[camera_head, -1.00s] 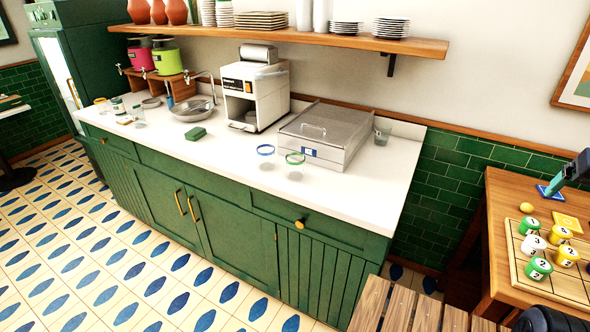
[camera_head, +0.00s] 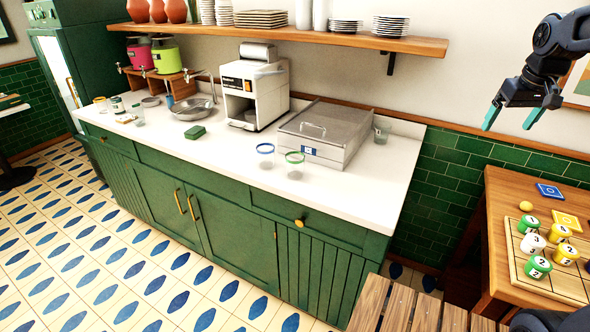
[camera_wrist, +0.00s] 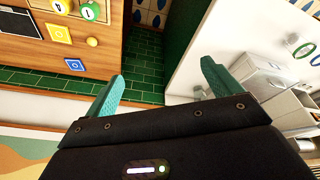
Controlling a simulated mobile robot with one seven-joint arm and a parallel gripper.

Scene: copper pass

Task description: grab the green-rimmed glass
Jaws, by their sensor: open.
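The green-rimmed glass (camera_head: 295,164) is a clear tumbler with a green ring at its top. It stands upright on the white counter, in front of the metal box. A similar blue-rimmed glass (camera_head: 265,155) stands just to its left. In the wrist view the green rim (camera_wrist: 304,50) shows at the right edge, tipped by the camera angle. My gripper (camera_head: 513,118) is raised at the upper right, above the wooden table and far from the glass. Its teal fingers (camera_wrist: 158,90) are spread apart with nothing between them.
The metal box (camera_head: 330,137) stands right behind the two glasses. Another clear glass (camera_head: 382,133) is at its right end. The wooden shelf (camera_head: 300,38) with dishes overhangs the back. The counter's front (camera_head: 235,160) is clear.

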